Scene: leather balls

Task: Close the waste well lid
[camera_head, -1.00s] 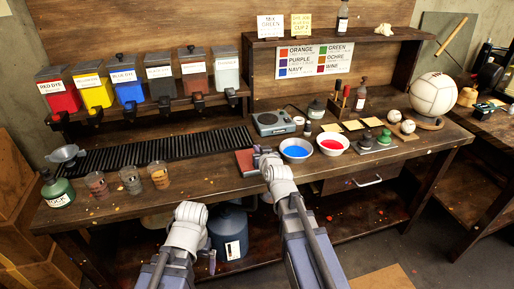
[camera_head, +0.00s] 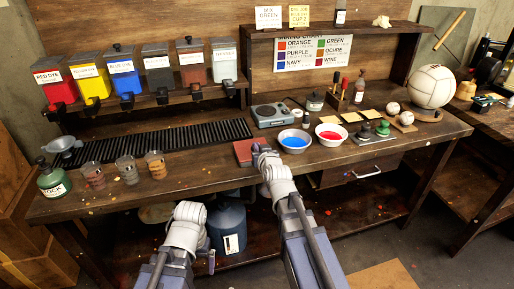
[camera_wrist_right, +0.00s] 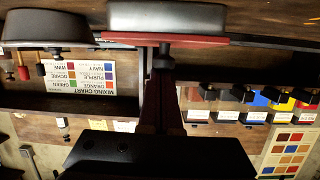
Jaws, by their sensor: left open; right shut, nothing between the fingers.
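A flat reddish-brown square plate (camera_head: 245,152), which looks like the waste well lid, is at the bench's front edge, left of the blue bowl. I cannot tell whether it lies fully flat, and no well opening shows. My right gripper (camera_head: 259,150) is shut and empty at the plate's right side. In the right wrist view, which is upside down, a thin red slab (camera_wrist_right: 165,39) shows edge-on just past the fingertips (camera_wrist_right: 164,58). I cannot tell whether they touch. My left arm points forward below the bench front; its fingers are hidden.
A bowl of blue (camera_head: 293,141) and a bowl of red (camera_head: 330,134) stand right of the right gripper. A black slatted rack (camera_head: 165,141) lies to the left. Several glasses (camera_head: 126,170) and a green bottle (camera_head: 53,178) line the left front edge.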

